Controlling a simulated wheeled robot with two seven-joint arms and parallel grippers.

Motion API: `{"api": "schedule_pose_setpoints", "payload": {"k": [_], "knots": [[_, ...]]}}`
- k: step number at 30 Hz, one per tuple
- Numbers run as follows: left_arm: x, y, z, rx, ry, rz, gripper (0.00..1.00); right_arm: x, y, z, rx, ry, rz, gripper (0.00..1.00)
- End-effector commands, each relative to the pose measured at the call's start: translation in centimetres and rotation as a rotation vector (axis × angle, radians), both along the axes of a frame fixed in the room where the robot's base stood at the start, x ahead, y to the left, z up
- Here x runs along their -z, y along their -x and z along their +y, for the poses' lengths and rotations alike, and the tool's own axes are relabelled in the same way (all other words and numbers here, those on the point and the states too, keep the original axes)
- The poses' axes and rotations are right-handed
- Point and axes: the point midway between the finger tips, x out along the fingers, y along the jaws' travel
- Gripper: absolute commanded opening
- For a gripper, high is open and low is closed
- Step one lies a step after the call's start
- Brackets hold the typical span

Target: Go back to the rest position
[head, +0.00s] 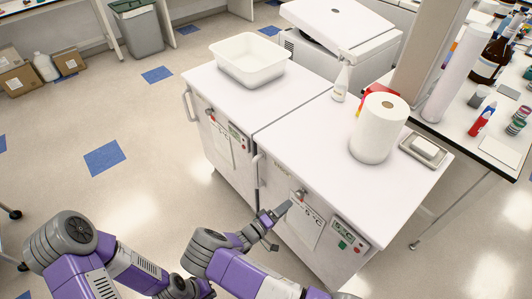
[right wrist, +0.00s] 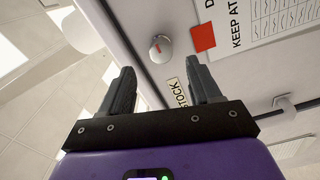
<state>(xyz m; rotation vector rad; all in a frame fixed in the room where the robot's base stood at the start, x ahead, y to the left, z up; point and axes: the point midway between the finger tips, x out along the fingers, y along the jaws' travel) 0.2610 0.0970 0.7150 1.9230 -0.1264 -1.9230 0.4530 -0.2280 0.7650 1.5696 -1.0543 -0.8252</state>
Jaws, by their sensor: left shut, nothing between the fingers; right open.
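My right gripper (head: 279,226) is in front of the door of the nearer white under-bench unit (head: 318,228) in the head view. In the right wrist view its two dark fingers (right wrist: 160,75) are spread apart with nothing between them. A round grey knob (right wrist: 160,48) on the door shows beyond the fingertips, beside a red square and a printed sheet. I cannot tell the exact gap to the door. My left arm (head: 120,265) reaches in at the lower left of the head view; its gripper's fingers are not visible.
A paper towel roll (head: 378,130), a spray bottle (head: 341,82) and a small tray (head: 423,150) stand on the nearer unit. A white tub (head: 248,60) sits on the farther unit. Open floor (head: 130,190) lies to the left of the units.

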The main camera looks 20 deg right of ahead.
Motion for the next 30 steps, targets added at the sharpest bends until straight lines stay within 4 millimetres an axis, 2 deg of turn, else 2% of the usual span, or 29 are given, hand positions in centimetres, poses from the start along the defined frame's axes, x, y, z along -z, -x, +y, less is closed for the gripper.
{"api": "schedule_pose_setpoints", "payload": {"k": [5,8,11,14,15,17,18,20,21,23,25,27,30], "knots": [[0.0,0.0,0.0,0.0,0.0,0.0,0.0,0.1,0.2,-0.2,0.008,-0.005,0.007,0.63],[0.0,0.0,0.0,0.0,0.0,0.0,0.0,1.3,1.7,-1.2,0.068,-0.046,0.069,0.63],[0.0,0.0,0.0,0.0,0.0,0.0,0.0,3.9,5.4,-3.0,0.202,-0.162,0.214,0.63],[0.0,0.0,0.0,0.0,0.0,0.0,0.0,7.6,11.6,-3.8,0.378,-0.375,0.423,0.63],[0.0,0.0,0.0,0.0,0.0,0.0,0.0,9.0,14.3,-3.3,0.443,-0.488,0.511,0.63],[0.0,0.0,0.0,0.0,0.0,0.0,0.0,10.7,18.3,-1.6,0.529,-0.682,0.629,0.63],[0.0,0.0,0.0,0.0,0.0,0.0,0.0,11.6,20.6,0.1,0.57,-0.832,0.695,0.63],[0.0,0.0,0.0,0.0,0.0,0.0,0.0,12.2,23.2,3.3,0.603,-1.057,0.76,0.63],[0.0,0.0,0.0,0.0,0.0,0.0,0.0,12.2,24.2,5.4,0.605,-1.204,0.78,0.63],[0.0,0.0,0.0,0.0,0.0,0.0,0.0,11.6,24.8,8.5,0.581,-1.412,0.774,0.63],[0.0,0.0,0.0,0.0,0.0,0.0,0.0,10.4,24.4,11.3,0.524,-1.615,0.719,0.63],[0.0,0.0,0.0,0.0,0.0,0.0,0.0,9.0,23.1,13.0,0.447,-1.76,0.631,0.63],[0.0,0.0,0.0,0.0,0.0,0.0,0.0,7.1,21.3,13.8,0.343,-1.871,0.499,0.63]]}}
